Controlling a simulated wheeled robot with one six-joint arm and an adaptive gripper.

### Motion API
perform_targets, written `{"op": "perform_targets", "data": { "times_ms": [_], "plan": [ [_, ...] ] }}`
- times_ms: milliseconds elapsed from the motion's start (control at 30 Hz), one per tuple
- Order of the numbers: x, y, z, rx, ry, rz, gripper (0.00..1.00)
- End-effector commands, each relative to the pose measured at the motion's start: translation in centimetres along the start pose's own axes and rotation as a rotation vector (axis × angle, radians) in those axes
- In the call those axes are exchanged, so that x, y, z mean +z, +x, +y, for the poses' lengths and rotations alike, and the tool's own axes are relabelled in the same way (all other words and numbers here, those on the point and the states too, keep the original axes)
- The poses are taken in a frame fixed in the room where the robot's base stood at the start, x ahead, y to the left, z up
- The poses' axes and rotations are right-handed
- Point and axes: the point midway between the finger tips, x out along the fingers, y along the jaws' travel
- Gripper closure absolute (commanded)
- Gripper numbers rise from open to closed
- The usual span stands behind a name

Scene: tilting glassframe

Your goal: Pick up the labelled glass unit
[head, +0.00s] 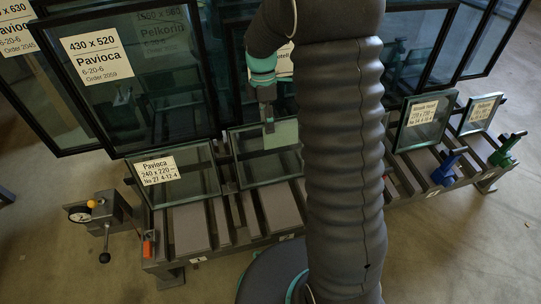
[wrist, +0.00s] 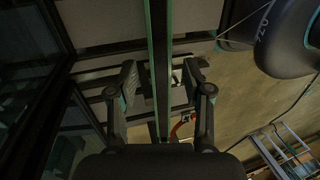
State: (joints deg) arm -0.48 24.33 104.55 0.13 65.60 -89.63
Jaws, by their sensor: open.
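A small dark-framed glass unit (head: 190,182) with a white label reading "Pavioca 240 x 220" leans at the rack's left. Another small unit (head: 252,170) stands beside it in the middle. It has a pale patch near its top; my arm covers its right part, and I see no readable label on it. My gripper (head: 268,118) points down at this middle unit's top edge. In the wrist view my gripper (wrist: 160,75) is open, with one finger on each side of a thin teal-edged pane (wrist: 159,35) seen edge-on. I cannot tell whether either finger touches it.
Large framed panes (head: 120,85) stand close behind. Two small labelled units (head: 424,125) (head: 480,114) stand at the right, near blue (head: 447,168) and green (head: 505,150) clamps. A gauge with a lever (head: 104,215) is at the rack's left end. Floor in front is clear.

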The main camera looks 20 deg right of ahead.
Motion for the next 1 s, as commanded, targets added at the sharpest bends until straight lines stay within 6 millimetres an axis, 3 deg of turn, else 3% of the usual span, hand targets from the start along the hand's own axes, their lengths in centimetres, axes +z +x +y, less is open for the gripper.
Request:
{"op": "perform_targets", "data": {
  "times_ms": [267,600,867,900,1000],
  "plan": [
    [0.0,1.9,-0.1,-0.002,0.001,0.0,0.5],
    [0.1,6.1,-0.1,-0.001,0.001,0.0,0.5],
    [0.1,6.3,-0.1,0.001,0.001,0.0,0.5],
    [0.1,6.3,-0.1,0.001,0.001,0.0,0.53],
    [0.1,6.3,-0.1,0.001,0.001,0.0,0.78]
  ]
}}
